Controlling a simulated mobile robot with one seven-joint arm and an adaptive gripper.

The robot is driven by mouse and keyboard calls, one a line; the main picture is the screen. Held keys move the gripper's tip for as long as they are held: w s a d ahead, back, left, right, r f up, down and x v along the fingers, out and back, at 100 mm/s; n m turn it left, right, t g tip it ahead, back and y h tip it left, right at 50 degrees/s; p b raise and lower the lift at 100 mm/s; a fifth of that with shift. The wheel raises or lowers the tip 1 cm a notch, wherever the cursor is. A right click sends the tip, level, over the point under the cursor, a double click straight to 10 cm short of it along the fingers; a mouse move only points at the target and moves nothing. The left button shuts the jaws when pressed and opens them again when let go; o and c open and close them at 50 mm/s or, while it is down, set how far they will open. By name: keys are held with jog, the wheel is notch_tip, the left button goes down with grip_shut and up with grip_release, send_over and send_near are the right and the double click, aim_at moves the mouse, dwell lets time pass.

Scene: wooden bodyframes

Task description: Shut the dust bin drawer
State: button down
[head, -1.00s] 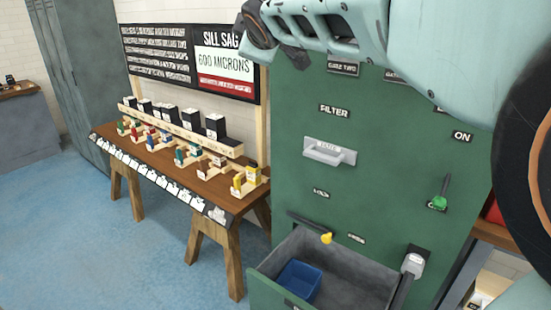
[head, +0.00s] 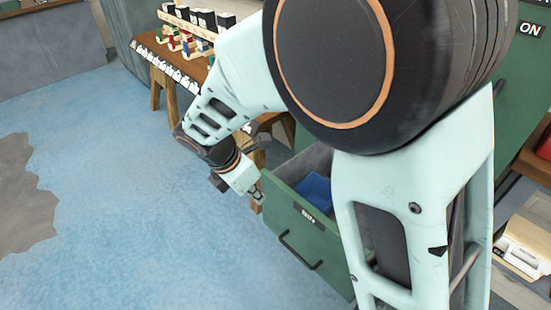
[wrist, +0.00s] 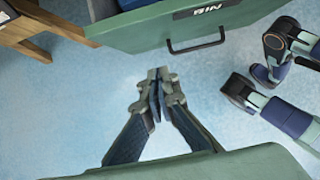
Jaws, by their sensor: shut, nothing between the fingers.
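The dust bin drawer (head: 290,222) is green with a black handle (head: 300,252) and a label on its front. It stands pulled out of the green cabinet (head: 513,95), partly hidden behind my arm in the head view. A blue bin (head: 315,190) sits inside it. In the wrist view the drawer front (wrist: 135,32) with its "BIN" label crosses the top. My gripper (wrist: 155,88) is shut and empty, out in front of the drawer front and apart from it. In the head view my gripper (head: 257,197) shows near the drawer's left front corner.
A wooden table (head: 180,67) with small coloured boxes stands left of the cabinet, and its leg (wrist: 25,40) shows in the wrist view. Open blue floor (head: 130,210) lies left and in front of the drawer. A brown bench with white items (head: 525,240) stands at right.

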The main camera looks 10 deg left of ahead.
aim_at(284, 201)
jog(key=shift+w+d+f+b, duration=0.45)
jog(key=shift+w+d+f, duration=0.4)
jog(key=shift+f, duration=0.45)
jog(key=shift+w+d+f+b, duration=0.4)
jog(key=shift+w+d+f, duration=0.2)
jog(key=shift+w+f, duration=0.65)
jog(key=shift+w+d+f+b, duration=0.45)
jog(key=shift+w+d+f, duration=0.3)
jog(key=shift+f, duration=0.65)
jog(key=shift+w+d+r, duration=0.1)
jog(key=shift+w+d, duration=0.2)
jog(key=shift+w, duration=0.15)
jog(key=w+d+p, duration=0.9)
jog(key=w+d, duration=0.5)
jog(key=w, duration=0.4)
jog(key=shift+w+d, duration=0.3)
jog(key=shift+w, duration=0.05)
jog(key=shift+w+r, duration=0.1)
